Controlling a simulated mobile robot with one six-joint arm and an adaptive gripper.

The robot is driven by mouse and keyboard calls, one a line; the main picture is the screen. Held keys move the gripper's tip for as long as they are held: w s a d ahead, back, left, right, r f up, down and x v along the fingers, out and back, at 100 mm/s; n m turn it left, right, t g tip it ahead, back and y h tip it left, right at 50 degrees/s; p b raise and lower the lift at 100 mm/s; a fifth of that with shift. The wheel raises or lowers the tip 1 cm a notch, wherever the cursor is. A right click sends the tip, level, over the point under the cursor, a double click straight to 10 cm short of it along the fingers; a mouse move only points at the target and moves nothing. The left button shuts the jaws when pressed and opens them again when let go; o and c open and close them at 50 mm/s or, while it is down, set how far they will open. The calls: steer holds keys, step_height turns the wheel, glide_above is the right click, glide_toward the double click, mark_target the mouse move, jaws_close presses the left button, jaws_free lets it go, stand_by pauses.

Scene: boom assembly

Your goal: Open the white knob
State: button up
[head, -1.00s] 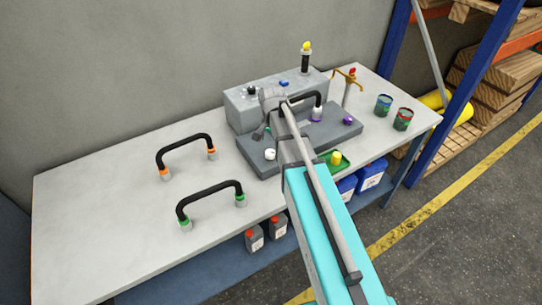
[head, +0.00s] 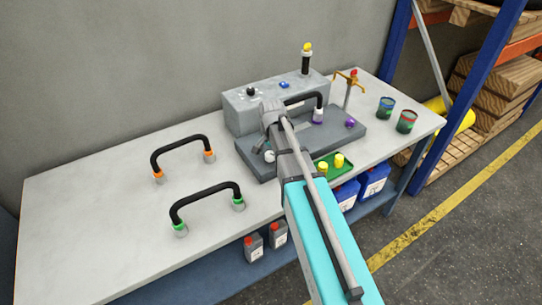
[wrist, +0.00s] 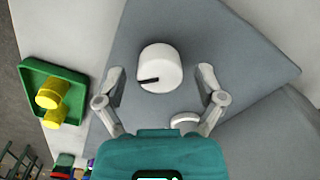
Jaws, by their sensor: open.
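The white knob (wrist: 160,68) is a short round cylinder with a dark slot mark on its side, on the grey base plate (wrist: 220,45). In the head view the white knob (head: 269,156) shows at the plate's front left, partly behind my arm. My gripper (wrist: 161,78) is open, with one finger on each side of the knob in the wrist view. A gap shows between each finger and the knob. I cannot tell how far above the plate the fingertips are. In the head view the fingers are mostly hidden.
A green tray (wrist: 40,82) with yellow pieces stands beside the plate. A second white round part (wrist: 184,121) is partly hidden by my gripper. Black handles (head: 206,204) stand on the left of the table. A grey box (head: 240,109) stands behind the plate.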

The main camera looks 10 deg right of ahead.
steer(key=c, duration=1.2)
steer(key=shift+o, duration=0.2)
steer(key=shift+n, duration=0.5)
steer(key=n, duration=0.3)
steer(key=shift+a+n, duration=0.1)
steer(key=shift+n, duration=1.9)
